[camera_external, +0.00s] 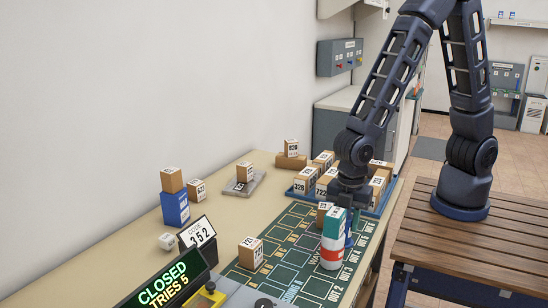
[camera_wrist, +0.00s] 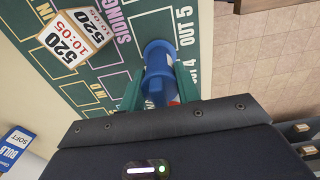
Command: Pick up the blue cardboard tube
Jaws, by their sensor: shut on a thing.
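The blue cardboard tube (camera_wrist: 158,60) is between the two green fingers of my gripper (camera_wrist: 160,88) in the wrist view. My gripper is shut on it. A small red patch shows beside the tube, between the fingers. In the external view my gripper (camera_external: 345,208) points down over the right side of the green mat. A strip of the blue tube (camera_external: 349,232) shows there, mostly hidden behind a red and white cylinder (camera_external: 332,252). I cannot tell whether the tube's lower end touches the mat.
A blue tray (camera_external: 300,195) of several boxes lies behind my gripper. A blue box (camera_external: 175,208) stands near the wall. A code sign (camera_external: 198,235) stands at the front left.

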